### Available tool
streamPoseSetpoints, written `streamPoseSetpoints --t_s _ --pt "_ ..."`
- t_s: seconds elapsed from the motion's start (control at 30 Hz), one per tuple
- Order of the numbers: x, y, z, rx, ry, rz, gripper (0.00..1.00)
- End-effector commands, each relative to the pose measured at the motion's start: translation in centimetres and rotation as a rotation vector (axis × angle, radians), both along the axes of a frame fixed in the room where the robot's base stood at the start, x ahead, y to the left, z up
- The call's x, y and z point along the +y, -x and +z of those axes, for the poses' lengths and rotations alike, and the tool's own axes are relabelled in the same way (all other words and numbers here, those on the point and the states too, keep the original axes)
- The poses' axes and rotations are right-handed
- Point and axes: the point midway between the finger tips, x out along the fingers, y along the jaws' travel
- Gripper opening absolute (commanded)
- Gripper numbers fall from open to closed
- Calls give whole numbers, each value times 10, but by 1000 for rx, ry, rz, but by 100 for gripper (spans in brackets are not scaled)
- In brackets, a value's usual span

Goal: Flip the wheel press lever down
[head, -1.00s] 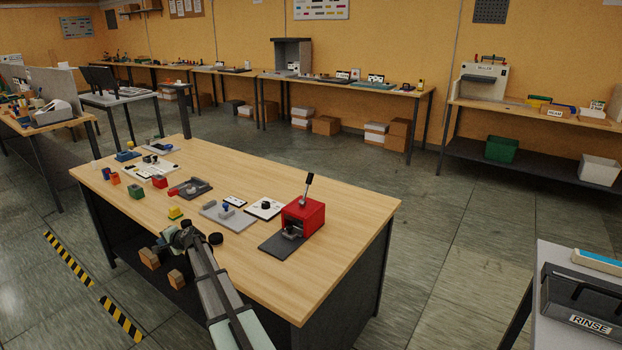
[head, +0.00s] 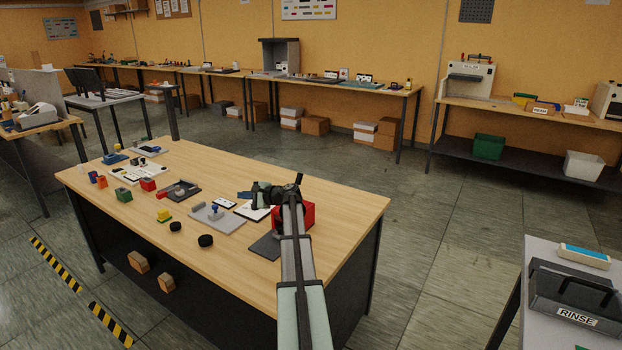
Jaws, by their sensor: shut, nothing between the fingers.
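The red press (head: 309,215) stands near the right end of the wooden table, mostly hidden behind my arm. A dark tip just above my wrist looks like its lever (head: 299,178), still raised; the rest of the lever is hidden. The press's dark base plate (head: 262,246) shows to the left of my arm. My gripper (head: 245,195) is shut and empty, to the left of the lever and above the table. I cannot tell whether any part of my arm touches the lever.
Black wheels (head: 205,241) lie near the table's front edge. A grey fixture (head: 222,217) and a white plate (head: 254,210) lie left of the press. A yellow block (head: 163,215) and a dark fixture with a red handle (head: 182,190) are farther left. The table's right end is clear.

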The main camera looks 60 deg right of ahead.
Motion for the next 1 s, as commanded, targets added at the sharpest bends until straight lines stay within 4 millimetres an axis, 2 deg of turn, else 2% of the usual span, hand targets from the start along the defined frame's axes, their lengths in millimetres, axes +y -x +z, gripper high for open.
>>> streamPoseSetpoints --t_s 0.03,0.1,0.57,0.67,0.7,0.8,0.9,1.0 --pt "-14 16 -1 -1 -3 7 0" --pt "-29 36 -1 -1 -7 26 0" --pt "-117 177 -5 -58 -30 166 0" --pt "-145 205 -5 -106 -40 201 0" --pt "-160 216 -6 -136 -46 215 0" --pt "-204 235 -6 -239 -59 254 0" --pt "-235 245 -8 -331 -67 277 0" --pt "-258 251 -9 -402 -69 290 0"
